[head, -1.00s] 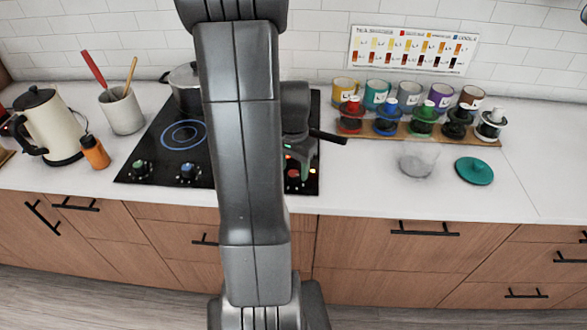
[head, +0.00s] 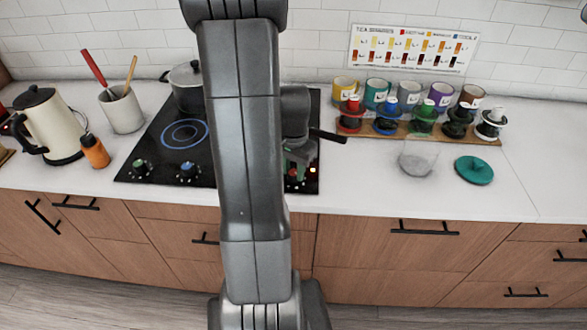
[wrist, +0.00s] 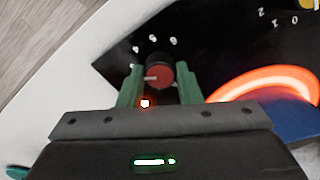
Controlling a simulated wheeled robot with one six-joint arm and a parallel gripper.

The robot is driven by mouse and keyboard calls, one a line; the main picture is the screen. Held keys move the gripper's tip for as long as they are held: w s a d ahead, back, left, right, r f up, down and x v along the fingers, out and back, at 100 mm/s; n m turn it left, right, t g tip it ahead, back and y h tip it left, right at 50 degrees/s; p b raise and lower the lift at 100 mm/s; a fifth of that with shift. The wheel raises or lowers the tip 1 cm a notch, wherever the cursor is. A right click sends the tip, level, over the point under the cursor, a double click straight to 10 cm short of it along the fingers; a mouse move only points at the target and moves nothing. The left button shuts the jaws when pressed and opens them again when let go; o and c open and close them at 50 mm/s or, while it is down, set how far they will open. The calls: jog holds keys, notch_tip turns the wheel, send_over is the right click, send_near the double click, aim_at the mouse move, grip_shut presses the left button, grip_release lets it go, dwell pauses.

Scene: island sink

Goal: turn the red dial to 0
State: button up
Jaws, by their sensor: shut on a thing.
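The red dial (wrist: 159,74) sits on the black cooktop in the wrist view, its face red and its side dark. A pale pointer mark on it points to the left of the picture. Small white marks stand around its far side, too small to read surely. My gripper (wrist: 159,82) has green fingers on either side of the dial and is shut on it. In the head view my gripper (head: 298,160) is over the right front of the cooktop, and my arm hides much of that area.
A yellow dial (wrist: 306,4) is at the top right. A pot (head: 187,88) stands at the back; a glass bowl (head: 417,160) and teal lid (head: 474,170) are right.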

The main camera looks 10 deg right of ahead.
jog(key=n+b, duration=0.1)
jog(key=n, duration=0.4)
jog(key=shift+n, duration=0.4)
jog(key=n+b, duration=0.1)
jog(key=n, duration=0.5)
jog(key=shift+b, duration=0.3)
jog(key=n, duration=0.6)
jog(key=shift+n+b, duration=0.4)
jog(key=n, duration=0.5)
jog(key=o, duration=1)
